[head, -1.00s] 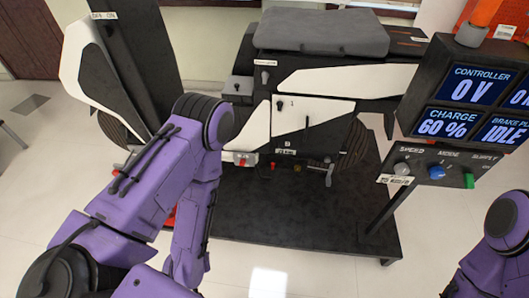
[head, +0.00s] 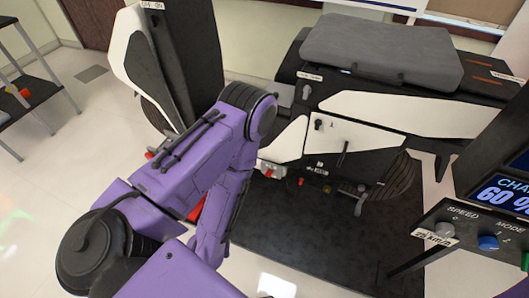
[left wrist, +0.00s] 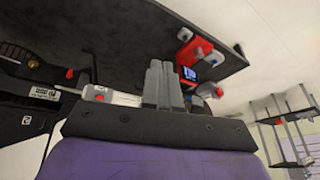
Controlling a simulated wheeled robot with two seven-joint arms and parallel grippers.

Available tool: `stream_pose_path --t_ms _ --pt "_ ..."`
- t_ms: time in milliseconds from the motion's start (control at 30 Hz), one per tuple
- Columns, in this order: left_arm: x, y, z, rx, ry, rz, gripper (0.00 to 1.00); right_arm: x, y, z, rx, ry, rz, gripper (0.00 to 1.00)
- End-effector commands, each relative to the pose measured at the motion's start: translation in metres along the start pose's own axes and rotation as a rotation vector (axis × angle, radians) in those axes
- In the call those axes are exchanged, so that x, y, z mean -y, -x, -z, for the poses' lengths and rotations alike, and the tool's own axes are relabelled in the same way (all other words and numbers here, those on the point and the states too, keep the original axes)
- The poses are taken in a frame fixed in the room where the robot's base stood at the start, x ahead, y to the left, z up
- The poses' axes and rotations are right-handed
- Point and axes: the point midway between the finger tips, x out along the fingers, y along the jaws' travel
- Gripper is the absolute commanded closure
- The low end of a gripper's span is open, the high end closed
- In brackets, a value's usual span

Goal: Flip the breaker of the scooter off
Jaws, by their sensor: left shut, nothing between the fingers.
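The scooter is black and white with a grey seat (head: 380,50) and stands on a dark mat (head: 300,235). On its lower side, a small white-labelled fitting with a red part (head: 268,172) shows just right of my left arm. I cannot tell for sure whether this is the breaker. My left gripper (left wrist: 163,85) is shut and empty in the left wrist view. A white piece with a red button (left wrist: 100,93) shows beside its fingers there; I cannot tell if they touch. In the head view, my purple left arm hides the gripper. My right gripper is out of view.
A panel with a display (head: 500,193) and SPEED and MODE knobs stands at the right. A black column (head: 185,55) rises behind my left arm. A shelf rack (head: 35,100) is at the far left.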

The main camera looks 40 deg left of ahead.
Motion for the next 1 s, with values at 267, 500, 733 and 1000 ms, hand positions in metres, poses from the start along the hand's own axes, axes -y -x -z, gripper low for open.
stream_pose_path --t_ms 267,500,733,1000 --pt "-0.007 -0.01 0.003 0.005 0.001 -0.012 1.0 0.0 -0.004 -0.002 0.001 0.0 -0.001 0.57" --pt "-0.114 -0.115 0.083 0.114 -0.045 -0.18 1.0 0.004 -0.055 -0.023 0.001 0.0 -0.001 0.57" --pt "-0.18 -0.132 0.247 0.218 -0.214 -0.247 1.0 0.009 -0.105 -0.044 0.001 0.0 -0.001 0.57" --pt "-0.162 -0.081 0.353 0.263 -0.328 -0.18 1.0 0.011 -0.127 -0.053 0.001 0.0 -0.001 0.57"
